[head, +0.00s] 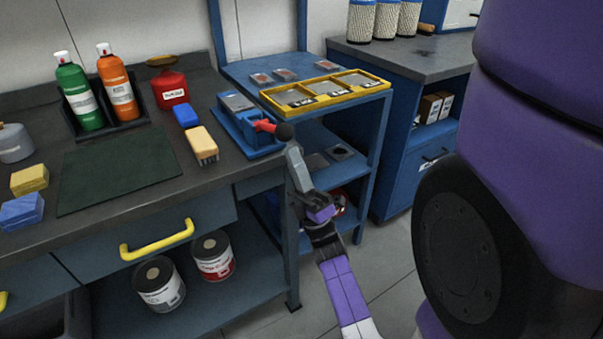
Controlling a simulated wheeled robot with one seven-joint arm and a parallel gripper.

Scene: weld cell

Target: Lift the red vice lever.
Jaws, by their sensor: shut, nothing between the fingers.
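The red vice lever (265,126) sticks out to the right from the blue vice (247,127) at the right end of the dark workbench. It lies roughly level and ends in a black knob (285,131). My gripper (292,149) is shut and empty, at the tip of my arm coming up from below. Its tip is right below the knob in the picture. I cannot tell whether it touches the knob.
A yellow-handled brush (201,144) and a blue block (186,115) lie left of the vice. A blue shelf rack with a yellow tray (328,90) stands behind and right. A yellow drawer handle (157,240) projects from the bench front. Floor shows at the lower right.

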